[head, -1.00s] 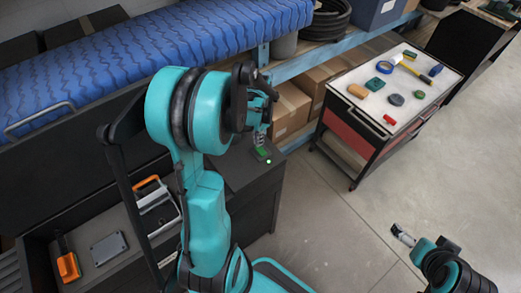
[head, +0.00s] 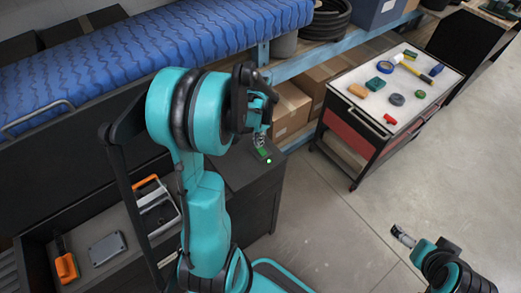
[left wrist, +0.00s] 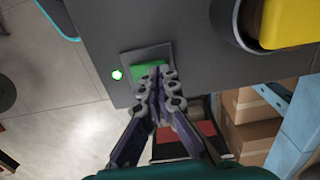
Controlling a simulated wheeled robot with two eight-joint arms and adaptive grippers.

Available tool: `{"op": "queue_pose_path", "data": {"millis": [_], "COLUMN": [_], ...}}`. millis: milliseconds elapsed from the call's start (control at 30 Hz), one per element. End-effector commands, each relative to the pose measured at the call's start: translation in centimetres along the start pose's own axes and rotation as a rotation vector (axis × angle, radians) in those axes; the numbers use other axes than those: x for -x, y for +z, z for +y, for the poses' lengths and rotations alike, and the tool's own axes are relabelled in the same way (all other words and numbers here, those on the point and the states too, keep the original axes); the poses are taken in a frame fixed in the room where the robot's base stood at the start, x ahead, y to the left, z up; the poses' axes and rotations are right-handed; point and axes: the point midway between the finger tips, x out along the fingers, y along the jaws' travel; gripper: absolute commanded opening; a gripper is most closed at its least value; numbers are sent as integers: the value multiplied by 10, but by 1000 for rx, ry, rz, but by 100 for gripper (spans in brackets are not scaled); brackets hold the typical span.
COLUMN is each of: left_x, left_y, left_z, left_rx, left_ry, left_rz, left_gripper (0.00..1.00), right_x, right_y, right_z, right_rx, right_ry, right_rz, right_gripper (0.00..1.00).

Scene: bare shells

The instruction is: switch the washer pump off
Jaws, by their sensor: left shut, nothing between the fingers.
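The green switch (head: 264,152) sits on top of the dark cabinet (head: 250,180), with a small lit green lamp (head: 269,161) beside it. In the left wrist view the green switch (left wrist: 147,67) lies in a grey plate, and the lamp (left wrist: 117,75) glows to its left. My left gripper (left wrist: 160,76) is shut and empty. Its fingertips are over the right and lower part of the switch and hide some of it; I cannot tell if they touch. My right gripper (head: 402,236) is far from the switch, at lower right; its finger state is unclear.
A trolley (head: 350,122) with several small items on its white top stands to the right. Cardboard boxes (head: 290,108) sit on the shelf behind. A blue patterned roll (head: 150,55) lies at the back left. The floor (head: 325,215) between cabinet and my right arm is clear.

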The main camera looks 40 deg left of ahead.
Motion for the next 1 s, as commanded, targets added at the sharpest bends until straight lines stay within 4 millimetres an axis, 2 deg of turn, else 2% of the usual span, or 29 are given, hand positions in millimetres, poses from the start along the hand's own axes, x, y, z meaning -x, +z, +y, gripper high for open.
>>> {"op": "queue_pose_path", "data": {"millis": [667,833,1000], "left_x": [-11,-7,6], "left_y": [0,0,0], "left_z": [0,0,0], "left_rx": [0,0,0], "left_ry": [0,0,0], "left_rz": [0,0,0], "left_gripper": [0,0,0], "right_x": [-8,-5,3], "right_y": [6,4,-2], "right_z": [0,0,0], "right_rx": [0,0,0], "right_ry": [0,0,0], "right_rz": [0,0,0], "right_gripper": [100,100,100]}}
